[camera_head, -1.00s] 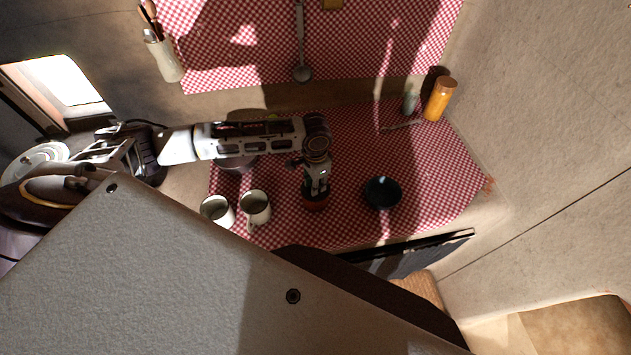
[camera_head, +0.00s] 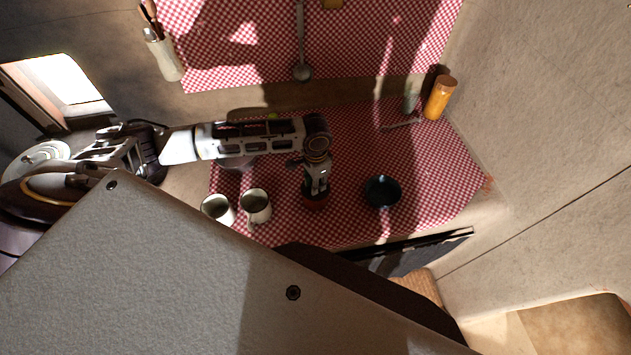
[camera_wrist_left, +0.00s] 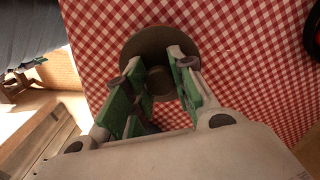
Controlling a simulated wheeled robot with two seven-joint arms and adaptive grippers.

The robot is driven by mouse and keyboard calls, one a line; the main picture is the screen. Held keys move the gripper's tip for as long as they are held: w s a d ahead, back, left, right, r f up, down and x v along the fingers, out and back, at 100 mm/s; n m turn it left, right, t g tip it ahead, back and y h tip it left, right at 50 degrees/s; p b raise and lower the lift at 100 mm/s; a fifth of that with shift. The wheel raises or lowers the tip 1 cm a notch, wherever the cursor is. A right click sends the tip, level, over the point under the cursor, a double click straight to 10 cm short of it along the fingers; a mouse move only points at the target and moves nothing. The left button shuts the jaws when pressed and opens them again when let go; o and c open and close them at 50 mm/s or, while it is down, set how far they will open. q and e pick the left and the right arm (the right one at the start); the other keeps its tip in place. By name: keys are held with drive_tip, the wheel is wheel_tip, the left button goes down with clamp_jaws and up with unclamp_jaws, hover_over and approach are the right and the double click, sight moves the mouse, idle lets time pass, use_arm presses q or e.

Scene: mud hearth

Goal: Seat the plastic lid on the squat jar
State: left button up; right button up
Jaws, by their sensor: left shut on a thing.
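My left gripper (camera_head: 315,192) points down over the middle of the checked cloth. In the left wrist view its fingers (camera_wrist_left: 158,85) are closed around a small knob-like middle of a round brown thing (camera_wrist_left: 140,48), which looks like the plastic lid. I cannot tell whether the lid touches anything below. My right gripper is not in view.
Two pale mugs (camera_head: 255,206) stand left of the gripper. A dark bowl (camera_head: 382,192) sits to its right. An orange bottle (camera_head: 440,98) and a grey-green bottle (camera_head: 411,99) stand at the back right. The cloth (camera_head: 435,170) right of the bowl is clear.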

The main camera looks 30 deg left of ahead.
use_arm(q)
drive_tip(key=shift+f, duration=0.15)
idle(0.7)
drive_tip(key=o, duration=1)
drive_tip(key=shift+o, duration=0.4)
drive_tip(key=o, duration=0.4)
drive_tip(key=shift+p, duration=0.3)
drive_tip(key=shift+r+p, duration=0.3)
drive_tip(key=shift+r, duration=3.2)
drive_tip(key=shift+s+f, duration=0.1)
drive_tip(key=shift+s, duration=0.05)
